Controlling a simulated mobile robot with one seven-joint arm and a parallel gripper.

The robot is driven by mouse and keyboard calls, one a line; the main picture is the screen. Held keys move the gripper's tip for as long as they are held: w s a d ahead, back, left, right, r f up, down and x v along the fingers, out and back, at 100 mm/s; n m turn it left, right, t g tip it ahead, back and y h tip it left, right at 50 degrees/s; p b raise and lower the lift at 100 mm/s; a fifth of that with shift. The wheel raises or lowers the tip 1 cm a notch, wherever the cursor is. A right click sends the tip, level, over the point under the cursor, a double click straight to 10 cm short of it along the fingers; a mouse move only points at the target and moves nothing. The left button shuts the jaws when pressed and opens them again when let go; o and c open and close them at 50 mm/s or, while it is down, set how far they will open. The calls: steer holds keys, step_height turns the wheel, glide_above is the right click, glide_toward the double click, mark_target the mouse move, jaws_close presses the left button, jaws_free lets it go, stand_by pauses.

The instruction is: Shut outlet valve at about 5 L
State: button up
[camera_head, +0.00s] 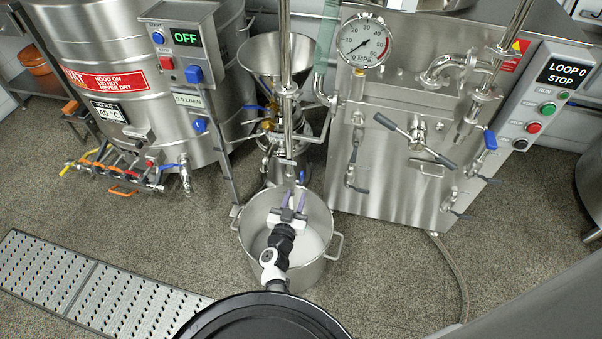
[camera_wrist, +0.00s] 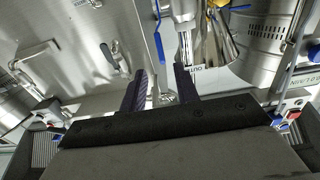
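My gripper (camera_head: 294,193) is over the steel pot (camera_head: 334,244) in the head view, below a vertical steel pipe. Its two dark purple fingers are open and apart, with nothing between them, as the wrist view (camera_wrist: 162,82) also shows. A blue lever (camera_wrist: 159,47) hangs beside a steel spout (camera_wrist: 184,12) in the wrist view, beyond the fingertips and apart from them. It looks like the outlet valve's lever; whether it is open or shut I cannot tell. The pot has a pale inside; its liquid level is unclear. My arm hides part of the pot.
The steel mill with a hopper (camera_head: 275,55) stands behind the pot. A heated tank (camera_head: 100,50) is at left, its panel reading OFF. A steel cabinet (camera_head: 395,150) with a pressure gauge (camera_head: 363,41) and panel reading LOOP 0 STOP is at right. A floor grating (camera_head: 100,285) lies front left.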

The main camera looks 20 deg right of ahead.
mark_target(302, 178)
steer(key=b+x, duration=0.1)
steer(key=x, duration=0.9)
jaws_close()
